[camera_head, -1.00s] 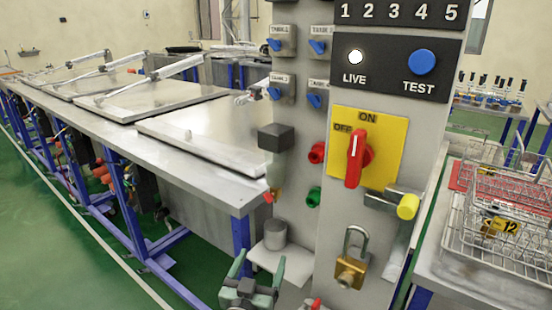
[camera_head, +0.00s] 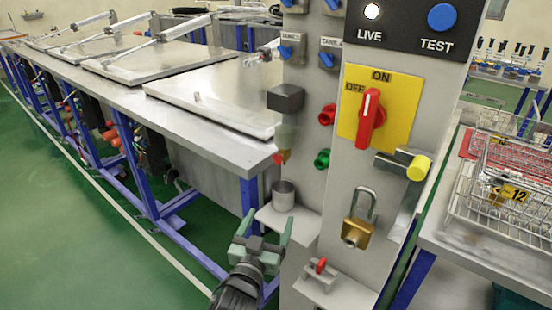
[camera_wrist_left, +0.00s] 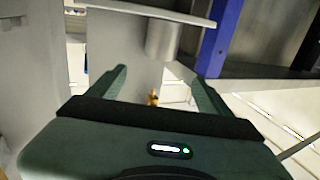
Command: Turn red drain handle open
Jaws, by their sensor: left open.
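A small red handle (camera_head: 277,158) shows at a brass drain fitting (camera_head: 284,154), below a dark block (camera_head: 286,98) and cloudy bowl on the grey panel. A metal cup (camera_head: 283,195) stands on a small shelf (camera_head: 290,223) under it. My left gripper (camera_head: 263,228) is open and empty, in front of and below that shelf in the head view, apart from the handle. In the left wrist view the gripper (camera_wrist_left: 157,72) is spread, with a small brass piece (camera_wrist_left: 153,97) seen between its fingers. The handle itself cannot be made out there. My right gripper is out of view.
A red rotary switch (camera_head: 370,118) on a yellow plate, a padlock (camera_head: 357,232) and a yellow-ended bar (camera_head: 417,168) are on the panel at right. A small red-topped bracket (camera_head: 320,268) sits low.

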